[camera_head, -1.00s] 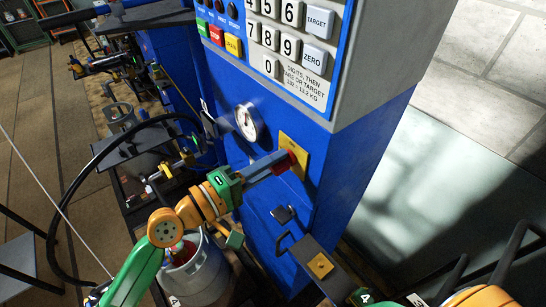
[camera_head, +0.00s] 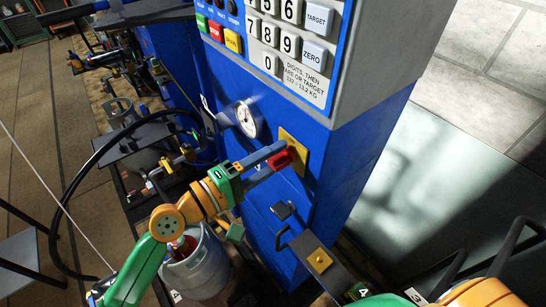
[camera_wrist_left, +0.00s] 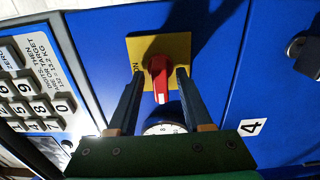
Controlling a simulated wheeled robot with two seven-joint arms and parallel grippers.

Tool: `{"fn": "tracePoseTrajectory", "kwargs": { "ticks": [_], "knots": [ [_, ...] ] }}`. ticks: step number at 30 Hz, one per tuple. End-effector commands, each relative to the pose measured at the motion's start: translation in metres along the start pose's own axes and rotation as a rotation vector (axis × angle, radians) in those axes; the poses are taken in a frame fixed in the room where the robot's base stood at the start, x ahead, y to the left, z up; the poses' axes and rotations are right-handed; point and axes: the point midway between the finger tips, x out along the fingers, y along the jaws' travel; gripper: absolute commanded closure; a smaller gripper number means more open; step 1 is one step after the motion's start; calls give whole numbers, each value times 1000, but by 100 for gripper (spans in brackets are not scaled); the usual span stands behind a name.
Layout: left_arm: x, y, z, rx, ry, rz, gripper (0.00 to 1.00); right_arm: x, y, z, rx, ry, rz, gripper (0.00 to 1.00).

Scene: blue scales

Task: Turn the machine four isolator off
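The isolator is a red rotary knob (camera_head: 283,158) on a yellow plate (camera_head: 301,164) on the blue machine's front. In the left wrist view the knob (camera_wrist_left: 160,77) is near the centre, its grip pointing down the picture. Lettering that looks like ON shows at the plate's left edge. My left gripper (camera_head: 277,160) is open, with one finger on each side of the knob. In the left wrist view a gap shows between each finger and the knob. A label 4 (camera_wrist_left: 251,127) is on the blue panel. My right gripper is not in view; part of my right arm shows at bottom right.
A round gauge (camera_head: 246,119) is left of the isolator, and a keypad (camera_head: 285,40) is above. A grey cylinder (camera_head: 198,262) stands below my left forearm. A black hose (camera_head: 90,165) loops at left. A dark bracket with a yellow square (camera_head: 319,261) juts out below the isolator.

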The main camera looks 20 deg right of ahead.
Motion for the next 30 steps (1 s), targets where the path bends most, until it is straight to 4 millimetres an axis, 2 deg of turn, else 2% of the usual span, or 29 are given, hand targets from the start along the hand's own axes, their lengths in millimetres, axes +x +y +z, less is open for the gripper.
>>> {"fn": "tracePoseTrajectory", "kwargs": {
  "ticks": [7, 15, 18, 30],
  "knots": [
    [-5, -3, 0, 1, 1, -3, 50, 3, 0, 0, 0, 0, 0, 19],
    [-58, -7, -1, 2, 1, -4, 50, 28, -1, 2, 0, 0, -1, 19],
    [-68, -4, 0, 1, 0, -2, 50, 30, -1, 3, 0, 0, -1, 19],
    [-70, 0, 0, 0, 0, -2, 50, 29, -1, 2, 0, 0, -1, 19]
  ]
}}
